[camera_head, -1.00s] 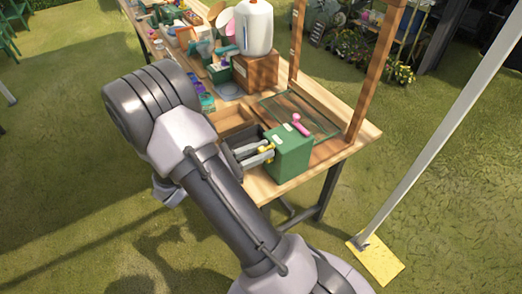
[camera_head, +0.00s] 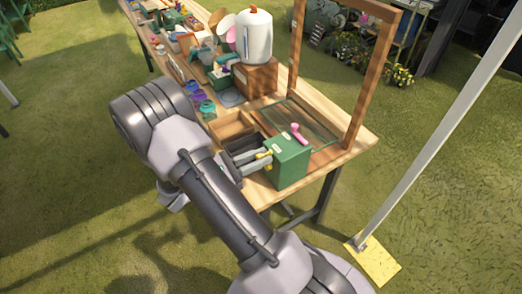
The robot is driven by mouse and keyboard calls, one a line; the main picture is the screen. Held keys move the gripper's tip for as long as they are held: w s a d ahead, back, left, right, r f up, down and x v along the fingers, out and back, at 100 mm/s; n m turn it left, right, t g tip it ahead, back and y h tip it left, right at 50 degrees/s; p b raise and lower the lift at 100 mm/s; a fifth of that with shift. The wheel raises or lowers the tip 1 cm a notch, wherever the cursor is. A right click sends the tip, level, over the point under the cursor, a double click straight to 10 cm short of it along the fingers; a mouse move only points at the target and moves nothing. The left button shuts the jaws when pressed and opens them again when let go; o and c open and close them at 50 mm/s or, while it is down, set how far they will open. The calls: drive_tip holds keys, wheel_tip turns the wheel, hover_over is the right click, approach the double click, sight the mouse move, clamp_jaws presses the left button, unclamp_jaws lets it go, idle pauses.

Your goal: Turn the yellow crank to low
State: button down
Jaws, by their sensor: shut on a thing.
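A green box (camera_head: 289,163) stands near the front corner of the wooden table, with a pink handle (camera_head: 299,133) on top. The yellow crank (camera_head: 263,155) is on the box's left side; only small yellow parts show around my fingers. My gripper (camera_head: 263,161) reaches in from the left and is shut on the crank. Its grey fingers lie against the crank close to the box, and they hide much of it. The crank's exact angle and any low mark cannot be made out.
A wooden tray (camera_head: 233,127) lies just behind my gripper. A wooden frame (camera_head: 361,85) rises at the table's right end. A white container (camera_head: 254,37) stands on a wooden block (camera_head: 256,80). Several coloured jars and tools crowd the table's far part.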

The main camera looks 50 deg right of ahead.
drive_tip(key=shift+w+d+r+n+p, duration=0.1)
drive_tip(key=shift+w+r+n+p, duration=0.5)
drive_tip(key=shift+p, duration=0.6)
drive_tip(key=shift+w+f+n, duration=0.15)
drive_tip(key=shift+f+n, duration=0.15)
drive_tip(key=shift+f, duration=0.15)
drive_tip(key=c, duration=1.3)
unclamp_jaws()
drive_tip(key=shift+f, duration=0.1)
drive_tip(key=shift+o, duration=0.2)
drive_tip(key=p+v, duration=0.2)
drive_tip(key=v, duration=1.5)
drive_tip(key=shift+f+p, duration=0.15)
drive_tip(key=shift+p, duration=0.25)
